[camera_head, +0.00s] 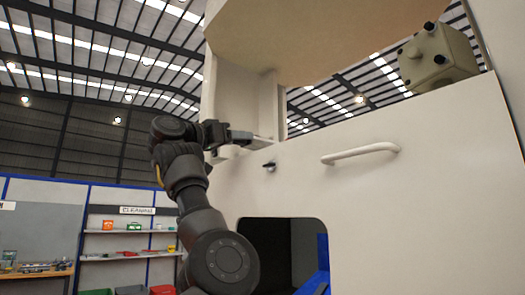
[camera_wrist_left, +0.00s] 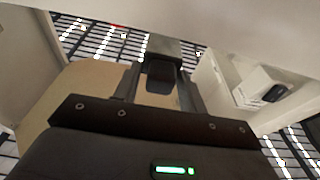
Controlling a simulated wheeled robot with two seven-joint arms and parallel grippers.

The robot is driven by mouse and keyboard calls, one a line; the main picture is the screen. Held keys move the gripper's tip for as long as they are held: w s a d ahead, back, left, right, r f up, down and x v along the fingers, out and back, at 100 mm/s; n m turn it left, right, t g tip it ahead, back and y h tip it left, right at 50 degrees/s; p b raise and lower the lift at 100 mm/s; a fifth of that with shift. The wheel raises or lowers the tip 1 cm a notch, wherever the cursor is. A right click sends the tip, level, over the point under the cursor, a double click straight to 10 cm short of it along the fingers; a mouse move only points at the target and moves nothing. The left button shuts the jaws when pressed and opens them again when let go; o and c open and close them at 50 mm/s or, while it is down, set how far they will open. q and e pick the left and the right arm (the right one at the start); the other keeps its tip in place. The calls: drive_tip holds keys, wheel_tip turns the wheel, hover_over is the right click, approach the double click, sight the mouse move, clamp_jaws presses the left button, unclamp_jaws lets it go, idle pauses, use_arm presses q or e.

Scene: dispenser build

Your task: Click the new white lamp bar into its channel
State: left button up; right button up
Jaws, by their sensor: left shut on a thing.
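My left gripper (camera_head: 226,135) reaches up to the edge of a large cream cabinet (camera_head: 400,190), beside the opening under its canopy. In the left wrist view its two fingers (camera_wrist_left: 158,90) are shut on a short grey piece (camera_wrist_left: 163,45). In the head view this piece shows as a pale grey strip (camera_head: 240,134) pointing at the cabinet. I cannot tell for sure that it is the lamp bar, as its far end is hidden. The channel cannot be made out in either view. My right gripper is not in view.
A white handle (camera_head: 360,153) and a small dark knob (camera_head: 269,166) stick out of the cabinet front. A beige box with dark knobs (camera_head: 437,57) stands above the panel. The canopy (camera_head: 300,35) overhangs the opening. Shelves (camera_head: 130,231) stand far back left.

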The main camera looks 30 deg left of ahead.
use_arm(q)
drive_tip(key=shift+r, duration=0.35)
drive_tip(key=shift+s+a+f, duration=0.1)
drive_tip(key=shift+r+b+v, duration=0.2)
drive_tip(key=shift+b+v, duration=0.25)
drive_tip(key=shift+v, duration=0.5)
drive_tip(key=shift+r+b+v, duration=0.15)
drive_tip(key=shift+b+v, duration=0.3)
drive_tip(key=shift+v, duration=0.5)
drive_tip(key=shift+r+b+v, duration=0.2)
drive_tip(key=shift+b+v, duration=0.25)
drive_tip(key=shift+v, duration=0.5)
